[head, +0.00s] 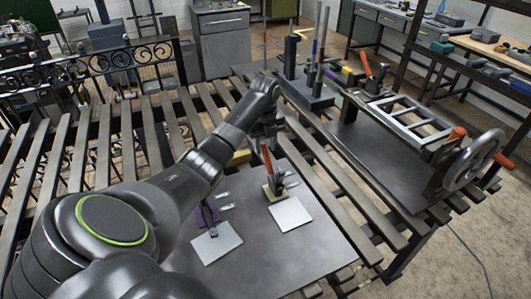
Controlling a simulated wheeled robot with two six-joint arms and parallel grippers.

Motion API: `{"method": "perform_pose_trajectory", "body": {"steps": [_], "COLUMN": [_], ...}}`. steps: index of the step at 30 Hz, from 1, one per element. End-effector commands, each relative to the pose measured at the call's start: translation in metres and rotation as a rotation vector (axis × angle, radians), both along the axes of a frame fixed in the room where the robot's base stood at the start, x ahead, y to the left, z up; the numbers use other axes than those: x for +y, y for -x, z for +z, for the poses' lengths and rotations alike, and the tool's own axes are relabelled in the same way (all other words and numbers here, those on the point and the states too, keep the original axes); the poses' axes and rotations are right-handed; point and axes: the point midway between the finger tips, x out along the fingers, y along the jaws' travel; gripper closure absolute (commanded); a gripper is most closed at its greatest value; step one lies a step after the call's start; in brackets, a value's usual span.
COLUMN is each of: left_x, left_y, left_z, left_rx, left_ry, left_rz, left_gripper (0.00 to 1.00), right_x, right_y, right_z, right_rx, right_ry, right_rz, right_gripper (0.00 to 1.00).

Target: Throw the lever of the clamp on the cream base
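The clamp on the cream base (273,190) stands on the dark plate right of the picture's middle, beside a pale square plate (289,214). Its orange-red lever (267,159) points up, tilted slightly left. My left gripper (266,138) points down, just above or behind the top of that lever. Its fingers are small and dark, so I cannot tell whether they are open, shut or touching the lever. A second clamp on a purple base (206,216) stands to the left beside another pale plate (217,243); my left arm hides part of it. My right gripper is not in view.
A yellow part (239,158) shows partly behind my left arm. A dark rack with upright rods (308,94) stands behind. At right are a metal ladder-like frame (409,117), another orange-handled clamp (367,66) and a handwheel (474,160). The dark plate's front (275,258) is clear.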

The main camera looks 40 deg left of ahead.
Motion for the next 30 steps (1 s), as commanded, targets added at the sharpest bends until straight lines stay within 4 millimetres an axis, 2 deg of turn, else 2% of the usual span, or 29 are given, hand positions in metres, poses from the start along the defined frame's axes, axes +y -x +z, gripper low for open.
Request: {"method": "perform_pose_trajectory", "body": {"steps": [6, 17, 26, 30], "left_x": [0.0, 0.0, 0.0, 0.0], "left_y": [0.0, 0.0, 0.0, 0.0], "left_z": [-0.025, -0.031, -0.031, -0.031], "left_rx": [0.001, 0.0, 0.0, 0.0], "left_ry": [0.0, -0.001, -0.001, -0.001], "left_rz": [0.001, -0.001, -0.001, -0.001], "left_gripper": [0.62, 0.62, 0.98, 1.0], "right_x": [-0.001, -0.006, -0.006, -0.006], "right_y": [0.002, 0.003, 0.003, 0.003], "right_z": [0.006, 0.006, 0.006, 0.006], "right_rx": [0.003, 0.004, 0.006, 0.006], "right_ry": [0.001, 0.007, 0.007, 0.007], "right_rz": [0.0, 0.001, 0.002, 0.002], "right_gripper": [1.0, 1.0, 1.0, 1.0]}}
